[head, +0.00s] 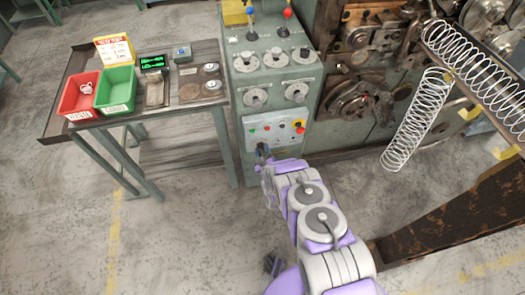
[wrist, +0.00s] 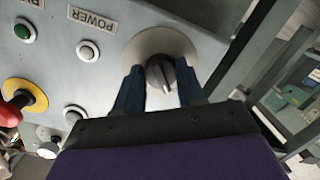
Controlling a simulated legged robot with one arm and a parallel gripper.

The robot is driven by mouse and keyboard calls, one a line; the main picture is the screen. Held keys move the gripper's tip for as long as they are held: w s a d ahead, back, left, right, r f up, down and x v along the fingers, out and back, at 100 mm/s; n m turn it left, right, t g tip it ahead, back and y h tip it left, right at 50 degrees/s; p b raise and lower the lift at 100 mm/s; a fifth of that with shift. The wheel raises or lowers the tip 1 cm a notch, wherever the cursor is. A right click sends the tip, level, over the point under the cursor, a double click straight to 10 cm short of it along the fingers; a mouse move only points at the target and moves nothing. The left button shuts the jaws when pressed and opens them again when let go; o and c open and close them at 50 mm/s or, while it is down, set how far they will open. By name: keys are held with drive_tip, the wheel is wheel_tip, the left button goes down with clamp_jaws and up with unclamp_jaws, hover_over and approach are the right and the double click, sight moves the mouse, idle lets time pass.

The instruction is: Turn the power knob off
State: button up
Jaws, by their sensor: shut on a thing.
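The power knob (wrist: 161,76) is a dark knob with a light pointer line on a round beige plate (wrist: 152,43), beside a label reading POWER (wrist: 92,18) in the wrist view. My gripper (wrist: 161,90) has one dark finger on each side of the knob and is shut on it. In the head view my gripper (head: 262,152) is at the lower left of the control panel (head: 275,128) on the grey-green cabinet. There the arm and gripper hide the knob.
A red knob on a yellow ring (wrist: 20,98) and several small buttons share the panel. A table (head: 75,62) with a red bin (head: 78,95) and a green bin (head: 115,92) stands left of the cabinet. Coiled springs (head: 418,118) hang at right. Floor in front is clear.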

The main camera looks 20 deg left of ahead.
drive_tip(key=shift+s+f, duration=0.1)
drive_tip(key=shift+f, duration=0.15)
idle(0.3)
drive_tip(key=o, duration=1)
drive_tip(key=shift+a, duration=0.1)
drive_tip(key=shift+o, duration=0.2)
drive_tip(key=shift+r, duration=0.1)
